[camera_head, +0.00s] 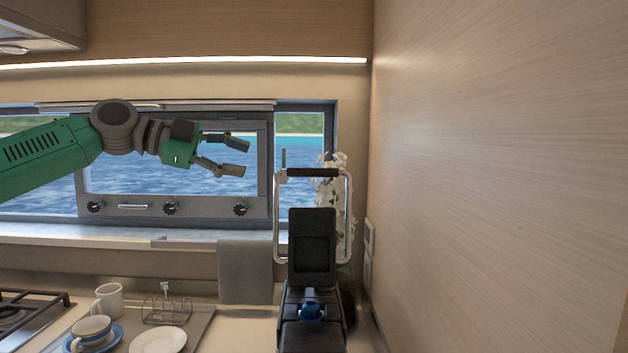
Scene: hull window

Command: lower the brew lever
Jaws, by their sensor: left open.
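The coffee machine (311,330) is black and stands at the bottom centre of the head view. Its brew lever, a silver U-shaped bar with a black grip (313,173), stands upright above it. A black panel stands raised between the lever's sides. A blue part (310,308) shows in the machine's top, below the panel. My left gripper (245,157) is open and empty. It points right, left of the lever's grip and slightly higher in the picture, with a gap between them. My right gripper is out of view.
A wood wall (500,170) rises close on the right. White flowers (339,190) stand behind the lever. A grey cloth (245,272) hangs left of the machine. A cup (91,331), a mug (109,301), a plate (159,341) and a toast rack (166,311) sit lower left, beside a hob.

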